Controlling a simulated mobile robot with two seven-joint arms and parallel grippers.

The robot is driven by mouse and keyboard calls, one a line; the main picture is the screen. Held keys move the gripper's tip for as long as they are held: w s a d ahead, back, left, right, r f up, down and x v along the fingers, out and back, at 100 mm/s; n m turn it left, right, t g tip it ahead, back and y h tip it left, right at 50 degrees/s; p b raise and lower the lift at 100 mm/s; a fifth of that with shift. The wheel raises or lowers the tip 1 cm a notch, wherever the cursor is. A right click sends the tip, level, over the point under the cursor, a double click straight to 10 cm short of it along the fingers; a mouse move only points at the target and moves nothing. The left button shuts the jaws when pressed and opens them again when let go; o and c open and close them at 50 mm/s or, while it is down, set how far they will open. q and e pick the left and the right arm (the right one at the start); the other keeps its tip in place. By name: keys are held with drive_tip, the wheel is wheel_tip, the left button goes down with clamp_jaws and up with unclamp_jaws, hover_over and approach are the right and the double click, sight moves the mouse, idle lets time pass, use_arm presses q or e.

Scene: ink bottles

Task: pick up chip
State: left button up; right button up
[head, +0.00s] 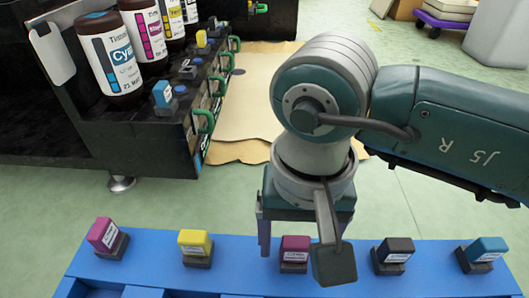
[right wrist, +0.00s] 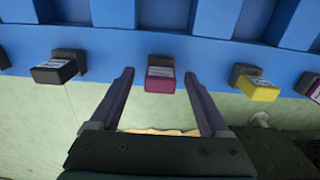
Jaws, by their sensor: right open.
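Several small chips with coloured caps and dark bases stand in a row on a blue rack (head: 240,275). They are a magenta chip (head: 103,234) at the left, a yellow chip (head: 195,243), a middle magenta chip (head: 294,249), a black chip (head: 396,250) and a cyan chip (head: 487,249). My right gripper (head: 300,240) is open and empty over the middle magenta chip. In the right wrist view, that chip (right wrist: 160,82) shows between the two spread fingers, with gaps on both sides. The black chip (right wrist: 55,70) and yellow chip (right wrist: 258,88) lie outside the fingers. My left gripper is out of view.
A dark machine (head: 150,140) at the upper left holds several labelled ink bottles (head: 110,60), a blue chip (head: 162,94) and green handles (head: 204,122). Brown sheets (head: 250,90) lie on the green floor. A purple cart (head: 440,22) stands far back.

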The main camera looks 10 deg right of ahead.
drive_tip(key=shift+r, duration=0.1)
clamp_jaws()
idle(0.6)
